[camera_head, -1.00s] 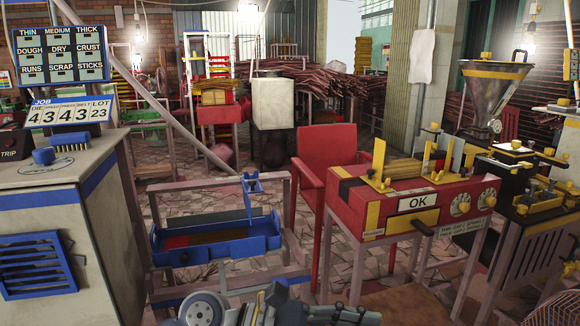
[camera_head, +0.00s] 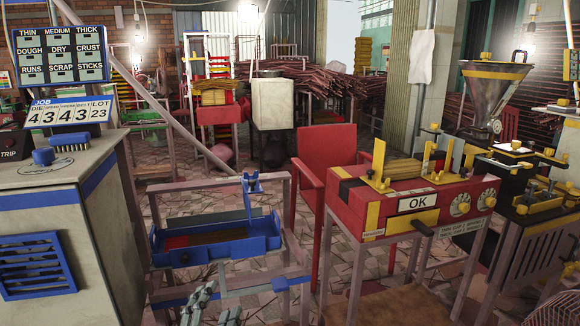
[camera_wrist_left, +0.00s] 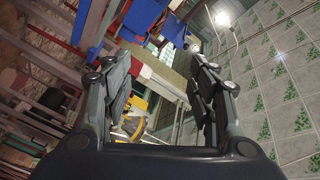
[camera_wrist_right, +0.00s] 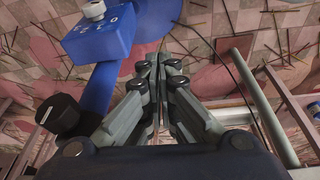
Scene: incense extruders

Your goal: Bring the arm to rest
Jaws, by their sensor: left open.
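My left gripper (camera_head: 213,302) shows at the bottom of the head view, in front of the frame with the blue tray. In the left wrist view its fingers (camera_wrist_left: 153,62) stand wide apart with nothing held between them. My right gripper (camera_wrist_right: 158,65) shows in the right wrist view, with its fingertips together and nothing seen in them. I cannot make it out in the head view.
A blue tray (camera_head: 265,243) sits on a metal frame close to my left gripper. A red press marked OK (camera_head: 400,207) stands at the right, a grey cabinet (camera_head: 45,180) at the left. A red chair (camera_head: 327,150) stands behind. Patterned floor shows between them.

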